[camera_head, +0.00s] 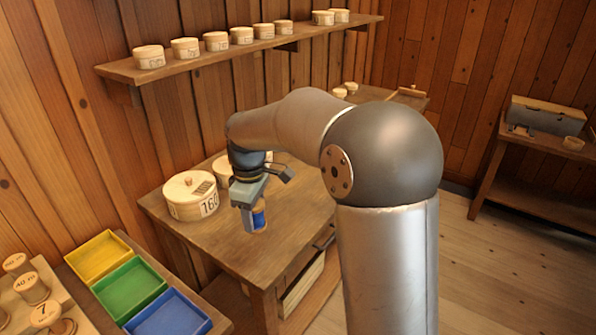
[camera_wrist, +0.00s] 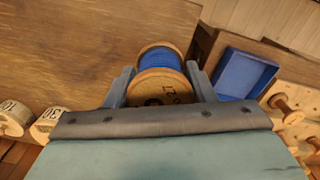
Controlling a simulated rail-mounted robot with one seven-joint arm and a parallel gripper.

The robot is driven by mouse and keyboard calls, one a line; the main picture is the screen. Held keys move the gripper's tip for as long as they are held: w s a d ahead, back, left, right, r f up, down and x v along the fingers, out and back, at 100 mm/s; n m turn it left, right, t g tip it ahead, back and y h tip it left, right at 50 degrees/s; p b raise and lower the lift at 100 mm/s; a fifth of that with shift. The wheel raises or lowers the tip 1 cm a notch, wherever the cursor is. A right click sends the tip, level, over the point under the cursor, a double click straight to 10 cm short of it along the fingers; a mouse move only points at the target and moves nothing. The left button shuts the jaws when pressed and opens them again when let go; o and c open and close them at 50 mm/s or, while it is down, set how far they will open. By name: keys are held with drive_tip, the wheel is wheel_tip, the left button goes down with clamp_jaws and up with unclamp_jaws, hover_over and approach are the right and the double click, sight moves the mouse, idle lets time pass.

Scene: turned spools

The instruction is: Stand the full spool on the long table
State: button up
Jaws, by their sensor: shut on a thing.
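My gripper (camera_head: 256,212) is shut on a spool wound with blue thread (camera_head: 259,216), above the wooden table (camera_head: 215,243) in the head view. In the wrist view the spool (camera_wrist: 160,62) sits between the two fingers of my gripper (camera_wrist: 160,86). Its pale wooden flange with dark marks faces the camera, and blue thread fills the space between the flanges. The table top (camera_wrist: 65,50) shows behind it. I cannot tell whether the spool touches the table. Part of the table is hidden behind my arm in the head view.
A round box marked 160 (camera_head: 190,196) stands at the table's back left. Yellow (camera_head: 97,257), green (camera_head: 129,289) and blue (camera_head: 168,316) trays lie at lower left, near wooden pieces. A wall shelf (camera_head: 240,48) carries several round boxes. The table's front left is clear.

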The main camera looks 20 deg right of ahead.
drive_tip(key=shift+a+r+n, duration=0.1)
drive_tip(key=shift+a+n, duration=0.1)
drive_tip(key=shift+n, duration=0.1)
drive_tip(key=w+d+f+p, duration=0.1)
drive_tip(key=w+d+f, duration=0.1)
drive_tip(key=w, duration=0.1)
drive_tip(key=w+d+f+p, duration=0.1)
drive_tip(key=w+d+f, duration=0.1)
drive_tip(key=w+f, duration=0.1)
drive_tip(key=w+d+f+p, duration=0.1)
drive_tip(key=w+d+f, duration=0.1)
drive_tip(key=w+f, duration=0.1)
drive_tip(key=shift+w+d, duration=0.3)
drive_tip(key=shift+w, duration=0.6)
drive_tip(key=shift+w+d+f+p, duration=0.3)
drive_tip(key=shift+w+f, duration=0.15)
drive_tip(key=shift+f, duration=1.8)
drive_tip(key=shift+f, duration=0.1)
